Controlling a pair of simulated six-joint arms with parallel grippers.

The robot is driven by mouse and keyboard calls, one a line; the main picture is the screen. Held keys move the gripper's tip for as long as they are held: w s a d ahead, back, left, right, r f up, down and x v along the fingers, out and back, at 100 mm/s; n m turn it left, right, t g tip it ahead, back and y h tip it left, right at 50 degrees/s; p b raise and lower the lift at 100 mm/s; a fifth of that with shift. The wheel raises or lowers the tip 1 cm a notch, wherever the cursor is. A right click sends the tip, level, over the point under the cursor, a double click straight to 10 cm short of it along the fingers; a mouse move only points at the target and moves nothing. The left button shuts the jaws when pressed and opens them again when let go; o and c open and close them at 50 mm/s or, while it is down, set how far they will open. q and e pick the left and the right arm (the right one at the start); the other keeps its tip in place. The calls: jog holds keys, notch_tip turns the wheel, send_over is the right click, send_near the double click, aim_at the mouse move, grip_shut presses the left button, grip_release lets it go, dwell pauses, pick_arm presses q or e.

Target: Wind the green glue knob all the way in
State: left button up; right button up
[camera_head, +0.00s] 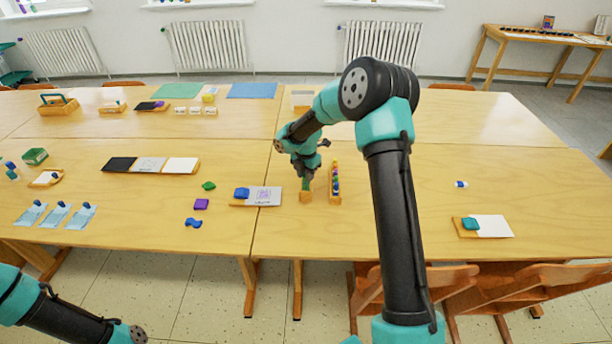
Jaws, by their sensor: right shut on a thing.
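My right gripper (306,182) reaches down over a small wooden stand (305,196) near the middle of the table. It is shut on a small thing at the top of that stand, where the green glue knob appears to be. The jaws hide the knob, so its colour and how far it is wound cannot be made out. A white glue stick with a blue cap (461,184) lies apart on the right of the table. My left arm comes in at the bottom left, and its gripper is out of view.
A narrow wooden rack of coloured pieces (335,184) stands close to the right of the gripper. A wooden tray with a blue piece and a card (262,196) is close on the left. The table between the rack and the far-right tray (464,231) is mostly clear.

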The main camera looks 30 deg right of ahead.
dwell(0.5)
jog(key=shift+n, duration=0.7)
jog(key=o, duration=1.5)
jog(key=shift+c, duration=0.2)
jog(key=shift+r, duration=0.2)
jog(key=shift+r, duration=2.85)
